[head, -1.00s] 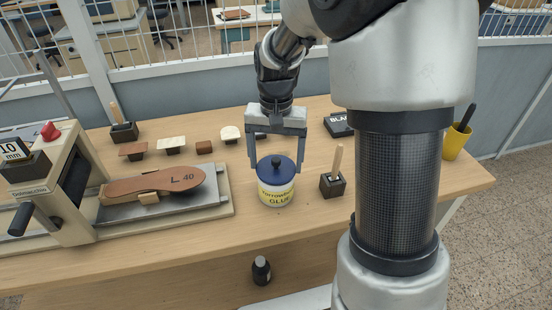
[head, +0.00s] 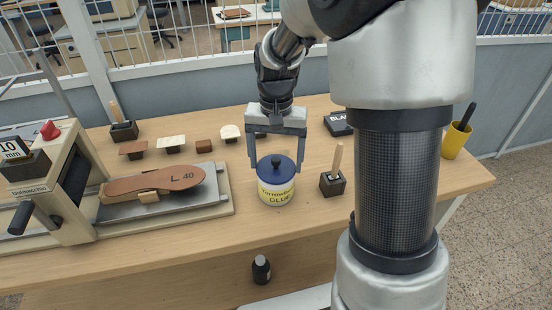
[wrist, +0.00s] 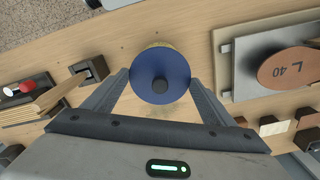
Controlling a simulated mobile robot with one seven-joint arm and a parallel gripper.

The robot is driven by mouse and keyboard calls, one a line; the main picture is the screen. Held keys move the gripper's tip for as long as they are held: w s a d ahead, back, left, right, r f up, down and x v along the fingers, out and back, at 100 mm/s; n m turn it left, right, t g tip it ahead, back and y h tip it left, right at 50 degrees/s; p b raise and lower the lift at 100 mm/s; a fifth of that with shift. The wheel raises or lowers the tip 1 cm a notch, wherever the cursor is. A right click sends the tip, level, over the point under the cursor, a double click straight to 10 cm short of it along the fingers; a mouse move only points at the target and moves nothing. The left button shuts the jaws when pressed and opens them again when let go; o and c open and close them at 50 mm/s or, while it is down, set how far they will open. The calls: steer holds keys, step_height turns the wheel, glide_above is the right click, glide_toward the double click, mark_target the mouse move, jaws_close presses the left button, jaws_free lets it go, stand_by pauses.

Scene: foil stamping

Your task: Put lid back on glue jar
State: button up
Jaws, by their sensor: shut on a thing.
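The glue jar (head: 276,191) stands upright on the wooden bench, with a yellow label reading GLUE. Its dark blue lid (head: 286,173), with a black knob on top, sits over the jar's mouth and looks level. In the wrist view the lid (wrist: 148,68) covers nearly all of the jar, with a thin yellow edge showing behind it. My gripper (head: 275,168) points down over the jar, its two fingers on either side of the lid. It is shut on the lid. Whether the lid is fully seated I cannot tell.
A brush in a dark block (head: 333,184) stands close right of the jar. The stamping press (head: 75,190) and its plate with a brown sole (head: 155,185) lie to the left. Small leather pieces (head: 204,146) lie behind. A yellow cup (head: 456,143) stands at the far right.

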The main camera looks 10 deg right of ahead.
stand_by(0.4)
steer(key=o, duration=1.1)
steer(key=shift+r, duration=0.1)
steer(key=shift+r+p, duration=2.8)
steer(key=shift+r, duration=0.65)
jaws_close()
steer(key=shift+f, duration=0.3)
